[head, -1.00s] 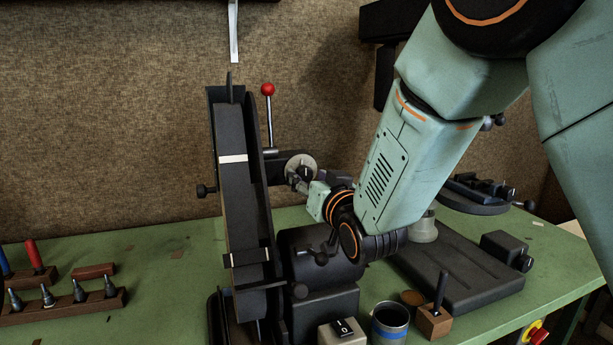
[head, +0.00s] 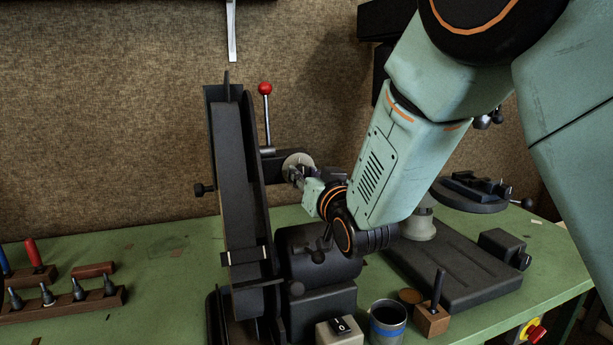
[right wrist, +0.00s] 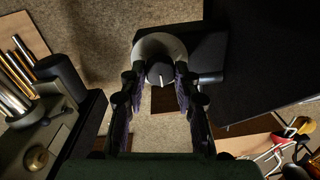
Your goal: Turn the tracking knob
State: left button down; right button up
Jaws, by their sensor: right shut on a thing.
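The tracking knob (right wrist: 160,74) is a dark round knob with a white pointer line, in front of a pale round dial (right wrist: 150,45) in the right wrist view. In the head view the pale dial (head: 298,160) shows at the right side of the upright belt grinder (head: 235,185), and the knob itself is mostly hidden by my gripper. My right gripper (head: 298,177) reaches it from the front right. In the right wrist view its two fingers (right wrist: 158,86) are closed on the knob from both sides. My left gripper is in neither view.
A red-tipped lever (head: 265,88) stands behind the belt. A switch box (head: 340,330), a blue-banded tin (head: 387,322) and a wooden block (head: 432,318) stand in front. Racks of small tools (head: 62,300) lie at left on the green bench (head: 150,250).

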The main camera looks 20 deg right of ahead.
grip_shut()
jog(key=shift+n, duration=0.3)
jog(key=shift+r+n+b, duration=0.1)
jog(key=shift+n+b, duration=0.25)
jog(key=shift+n, duration=2.35)
jog(key=shift+a, duration=0.1)
jog(key=o, duration=1)
grip_release()
jog(key=shift+s, duration=0.1)
